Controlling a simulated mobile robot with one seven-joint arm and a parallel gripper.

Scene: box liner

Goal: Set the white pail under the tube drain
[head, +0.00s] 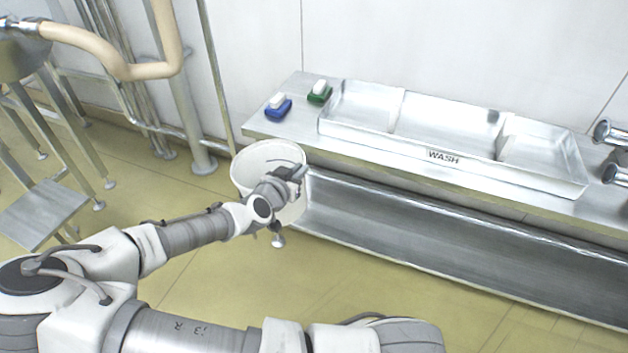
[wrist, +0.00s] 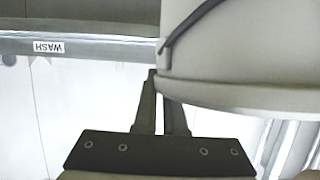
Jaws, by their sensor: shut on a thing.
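The white pail (head: 252,165) is upright and open at the top in the head view, just left of the steel wash counter. It also fills the upper right of the wrist view (wrist: 235,50), with a dark wire handle across its side. My gripper (head: 296,172) is at the pail's right side and shut on it; in the wrist view its fingers (wrist: 165,85) meet the pail near its edge. The exact grip point is partly hidden. A beige tube (head: 125,68) bends across the upper left; I cannot tell where its drain outlet is.
The wash counter (head: 262,128) holds a steel tray (head: 450,158) marked WASH, and blue (head: 278,112) and green (head: 319,97) brushes or blocks. A steel trough (head: 440,235) runs below. Pipes and a metal stand (head: 42,212) are at left. The yellow floor (head: 190,290) is largely clear.

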